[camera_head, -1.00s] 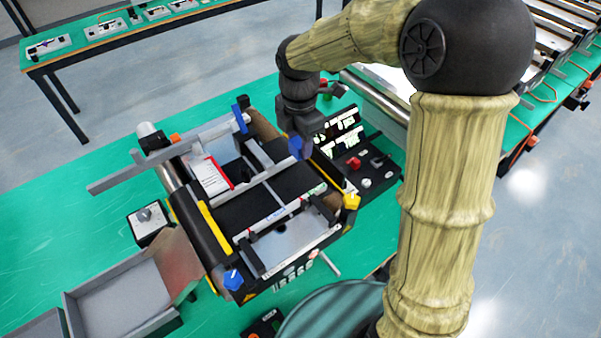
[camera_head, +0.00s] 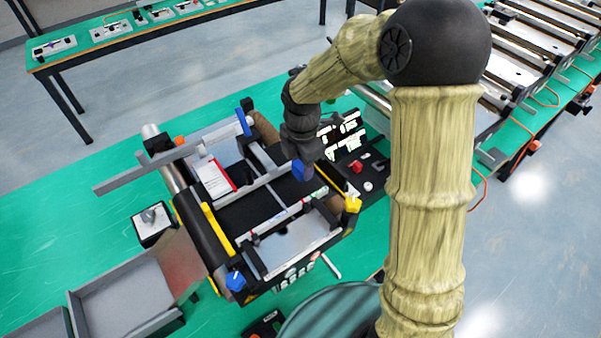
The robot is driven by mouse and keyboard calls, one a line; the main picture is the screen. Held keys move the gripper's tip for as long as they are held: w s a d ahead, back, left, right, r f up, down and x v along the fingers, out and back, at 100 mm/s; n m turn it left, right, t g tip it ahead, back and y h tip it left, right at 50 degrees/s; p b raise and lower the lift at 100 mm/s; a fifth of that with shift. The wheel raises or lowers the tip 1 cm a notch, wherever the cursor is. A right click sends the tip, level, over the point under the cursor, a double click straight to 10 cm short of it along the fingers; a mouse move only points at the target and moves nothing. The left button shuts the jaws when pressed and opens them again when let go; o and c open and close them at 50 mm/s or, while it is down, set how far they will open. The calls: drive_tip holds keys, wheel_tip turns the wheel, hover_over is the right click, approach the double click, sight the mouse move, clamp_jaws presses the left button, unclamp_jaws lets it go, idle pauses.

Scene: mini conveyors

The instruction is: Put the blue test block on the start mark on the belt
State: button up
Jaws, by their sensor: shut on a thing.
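The blue test block (camera_head: 299,171) is between the fingers of my gripper (camera_head: 301,162), which is shut on it. My gripper points down over the right part of the mini conveyor's black belt (camera_head: 245,212). Whether the block touches the belt or hangs just above it, I cannot tell. A thin pale line (camera_head: 274,194) crosses the belt left of the block. I cannot tell whether this is the start mark; part of the belt around the block is hidden by my gripper.
Metal side rails (camera_head: 283,215) run along the belt. Yellow parts (camera_head: 352,204) and a blue knob (camera_head: 236,280) sit on the conveyor frame. A control panel (camera_head: 357,168) with a red button lies to the right. Grey bins (camera_head: 125,300) stand at the lower left.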

sight(301, 175)
drive_tip(key=shift+s+f, duration=0.1)
drive_tip(key=shift+f, duration=1.7)
drive_tip(key=shift+f, duration=0.15)
drive_tip(key=o, duration=1.1)
wheel_tip(301, 175, up, 12)
drive_tip(key=shift+r+b, duration=0.2)
drive_tip(key=shift+b, duration=0.1)
